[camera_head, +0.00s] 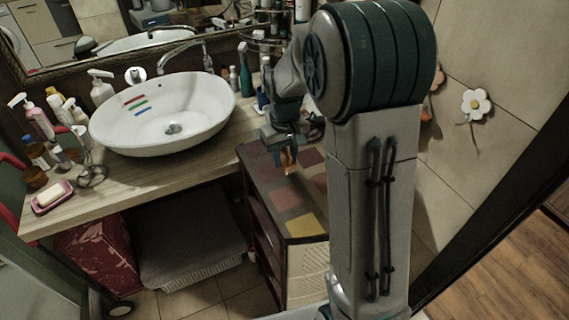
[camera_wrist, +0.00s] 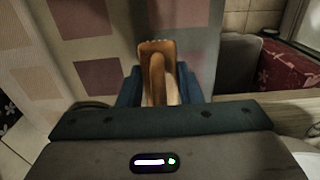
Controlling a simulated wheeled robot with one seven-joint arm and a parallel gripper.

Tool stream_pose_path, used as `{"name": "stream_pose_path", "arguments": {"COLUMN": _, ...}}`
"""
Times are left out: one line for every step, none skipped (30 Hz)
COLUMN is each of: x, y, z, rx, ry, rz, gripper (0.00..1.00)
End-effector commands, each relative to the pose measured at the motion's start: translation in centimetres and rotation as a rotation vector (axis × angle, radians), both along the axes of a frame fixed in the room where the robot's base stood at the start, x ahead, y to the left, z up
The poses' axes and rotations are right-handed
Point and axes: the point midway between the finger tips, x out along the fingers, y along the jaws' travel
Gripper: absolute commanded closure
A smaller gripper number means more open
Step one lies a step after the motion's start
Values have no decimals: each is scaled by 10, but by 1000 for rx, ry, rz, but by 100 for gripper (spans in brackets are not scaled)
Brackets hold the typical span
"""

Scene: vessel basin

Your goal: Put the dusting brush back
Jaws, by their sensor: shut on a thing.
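My gripper (camera_head: 284,146) hangs pointing down over the far end of the patchwork-topped cabinet (camera_head: 292,226), to the right of the white vessel basin (camera_head: 200,122). In the wrist view my gripper (camera_wrist: 160,92) is shut on an orange-brown wooden thing, which I take for the dusting brush (camera_wrist: 157,58). A small orange-brown part of the brush (camera_head: 288,162) shows below the fingers in the head view. The rest of the brush is hidden by the gripper. I cannot tell whether the brush touches the cabinet top.
The wooden counter (camera_head: 150,180) holds the basin, several bottles on the left, and a pink soap dish (camera_head: 53,197). A green bottle (camera_head: 244,70) stands behind the basin near my arm. The tiled wall (camera_head: 490,150) is on the right. The cabinet's near top looks clear.

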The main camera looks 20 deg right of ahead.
Motion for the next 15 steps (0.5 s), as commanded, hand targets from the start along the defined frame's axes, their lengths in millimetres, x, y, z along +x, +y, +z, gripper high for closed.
{"name": "stream_pose_path", "arguments": {"x": 1, "y": 1, "z": -3, "rx": 0, "ry": 1, "rz": 0, "gripper": 89}}
{"name": "stream_pose_path", "arguments": {"x": 0, "y": 1, "z": -6, "rx": -1, "ry": 3, "rz": 0, "gripper": 89}}
{"name": "stream_pose_path", "arguments": {"x": 0, "y": 2, "z": -11, "rx": 0, "ry": 5, "rz": 0, "gripper": 89}}
{"name": "stream_pose_path", "arguments": {"x": 0, "y": 1, "z": -15, "rx": 0, "ry": 5, "rz": -1, "gripper": 89}}
{"name": "stream_pose_path", "arguments": {"x": 0, "y": 1, "z": -20, "rx": 0, "ry": 5, "rz": -1, "gripper": 89}}
{"name": "stream_pose_path", "arguments": {"x": 0, "y": 1, "z": -26, "rx": 0, "ry": 6, "rz": -1, "gripper": 89}}
{"name": "stream_pose_path", "arguments": {"x": 0, "y": 1, "z": -30, "rx": 0, "ry": 5, "rz": -1, "gripper": 89}}
{"name": "stream_pose_path", "arguments": {"x": 0, "y": 1, "z": -34, "rx": 0, "ry": 4, "rz": -1, "gripper": 89}}
{"name": "stream_pose_path", "arguments": {"x": 0, "y": 1, "z": -38, "rx": 0, "ry": 4, "rz": -1, "gripper": 89}}
{"name": "stream_pose_path", "arguments": {"x": 0, "y": 1, "z": -39, "rx": 1, "ry": 2, "rz": -1, "gripper": 89}}
{"name": "stream_pose_path", "arguments": {"x": 1, "y": 1, "z": -41, "rx": 0, "ry": 1, "rz": -1, "gripper": 89}}
{"name": "stream_pose_path", "arguments": {"x": 1, "y": 1, "z": -41, "rx": 0, "ry": 0, "rz": -1, "gripper": 89}}
{"name": "stream_pose_path", "arguments": {"x": 1, "y": 1, "z": -41, "rx": 0, "ry": 0, "rz": -1, "gripper": 89}}
{"name": "stream_pose_path", "arguments": {"x": 1, "y": 1, "z": -41, "rx": 0, "ry": -1, "rz": -1, "gripper": 89}}
{"name": "stream_pose_path", "arguments": {"x": 1, "y": 1, "z": -41, "rx": 0, "ry": 0, "rz": -1, "gripper": 89}}
